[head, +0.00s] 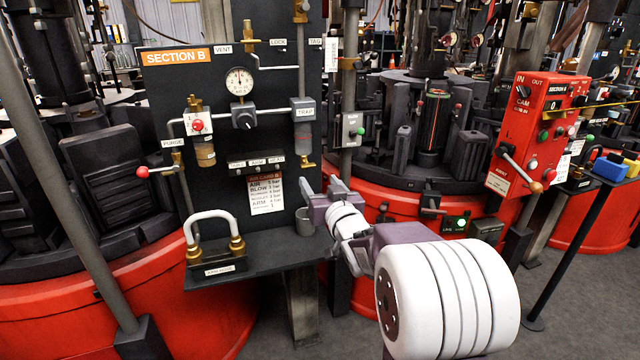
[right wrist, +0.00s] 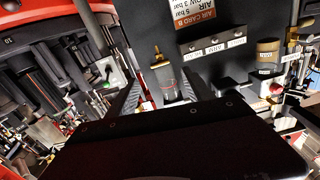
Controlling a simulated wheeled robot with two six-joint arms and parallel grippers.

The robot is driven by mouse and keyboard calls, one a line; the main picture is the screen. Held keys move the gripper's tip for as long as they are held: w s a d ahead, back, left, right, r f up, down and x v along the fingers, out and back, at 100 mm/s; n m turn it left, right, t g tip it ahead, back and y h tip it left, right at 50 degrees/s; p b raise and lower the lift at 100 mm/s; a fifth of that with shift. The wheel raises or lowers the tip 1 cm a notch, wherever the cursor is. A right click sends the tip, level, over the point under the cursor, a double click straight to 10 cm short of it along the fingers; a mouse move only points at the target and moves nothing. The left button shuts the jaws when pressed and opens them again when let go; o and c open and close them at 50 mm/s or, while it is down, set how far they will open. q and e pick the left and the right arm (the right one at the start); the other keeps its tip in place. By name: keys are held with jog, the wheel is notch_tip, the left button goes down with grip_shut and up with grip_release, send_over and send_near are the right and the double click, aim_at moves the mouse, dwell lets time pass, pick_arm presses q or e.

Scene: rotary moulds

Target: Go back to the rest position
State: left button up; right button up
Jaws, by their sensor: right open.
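My right gripper (head: 320,190) is in front of the black SECTION B panel (head: 230,110), at its lower right edge. Its fingers stand apart and look empty. In the right wrist view the two dark fingers (right wrist: 165,92) frame the clear bowl of the TRAP unit (right wrist: 172,88) with its brass drain (right wrist: 161,60). In the head view the trap bowl (head: 305,134) and brass drain (head: 305,163) sit just above the fingers, apparently apart from them. A small grey cup (head: 304,222) stands below the gripper on the shelf. My left gripper is not in view.
The shelf (head: 270,254) carries a hose loop with brass fittings (head: 212,238) at left. A PURGE lever with a red knob (head: 143,172) sticks out left. A red control box (head: 535,135) stands at right. Red machine bases surround the panel; grey floor shows lower right.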

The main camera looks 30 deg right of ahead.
dwell(0.4)
jog(key=w+a+n+y, duration=0.2)
jog(key=a+y, duration=0.1)
jog(key=a, duration=0.4)
jog(key=s+a+f+g+y, duration=0.1)
jog(key=s+a+f+g, duration=0.1)
jog(key=a+f, duration=0.3)
jog(key=s+a+f+g+y, duration=0.1)
jog(key=a+f+g, duration=0.15)
jog(key=f, duration=0.55)
jog(key=s+a+f+n+g, duration=0.1)
jog(key=s+a+f+g, duration=0.2)
jog(key=s+f+g, duration=1.15)
jog(key=s+r+t+p, duration=0.1)
jog(key=s+r+p, duration=0.2)
jog(key=r+p, duration=0.8)
jog(key=s+r+t+p, duration=0.1)
jog(key=s+r+p, duration=0.3)
jog(key=r+p, duration=0.8)
jog(key=shift+s+r+n+t+p, duration=0.15)
jog(key=shift+r+n+t+p, duration=0.2)
jog(key=shift+p, duration=0.75)
